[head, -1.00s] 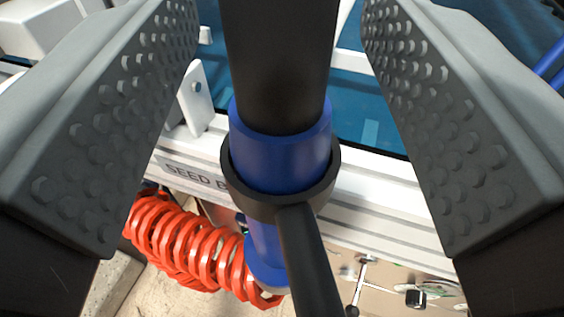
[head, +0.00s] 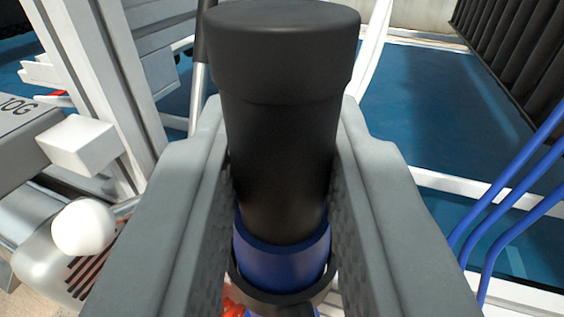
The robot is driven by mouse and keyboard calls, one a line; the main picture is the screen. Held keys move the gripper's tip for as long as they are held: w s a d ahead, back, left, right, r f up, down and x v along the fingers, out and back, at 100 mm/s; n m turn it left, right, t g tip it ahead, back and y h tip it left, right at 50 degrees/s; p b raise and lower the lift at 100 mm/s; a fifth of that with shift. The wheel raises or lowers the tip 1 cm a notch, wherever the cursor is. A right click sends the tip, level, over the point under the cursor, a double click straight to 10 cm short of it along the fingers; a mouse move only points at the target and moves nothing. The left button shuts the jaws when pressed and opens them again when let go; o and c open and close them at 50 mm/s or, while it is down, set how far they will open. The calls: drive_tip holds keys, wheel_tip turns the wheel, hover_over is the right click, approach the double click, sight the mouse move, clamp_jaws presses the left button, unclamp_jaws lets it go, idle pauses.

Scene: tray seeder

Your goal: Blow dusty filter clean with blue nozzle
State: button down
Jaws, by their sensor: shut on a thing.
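The blue nozzle is upright in the middle of the view, with a thick black body (head: 278,130) and a blue collar (head: 282,262) below it. My gripper (head: 281,165) is shut on the black body, one grey finger on each side. A black ring (head: 284,297) surrounds the blue collar at the bottom edge. The nozzle's lower end is mostly hidden or out of view. I cannot identify a dusty filter in this view.
A bit of orange-red coiled hose (head: 231,307) shows below. White frame posts (head: 118,95), a white knob (head: 83,228) and a grey JOG panel (head: 22,128) stand at left. Blue tubes (head: 510,215) and a black ribbed part (head: 520,45) are at right.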

wheel_tip(320, 180, up, 16)
idle(1.7)
drive_tip(key=shift+f, duration=0.15)
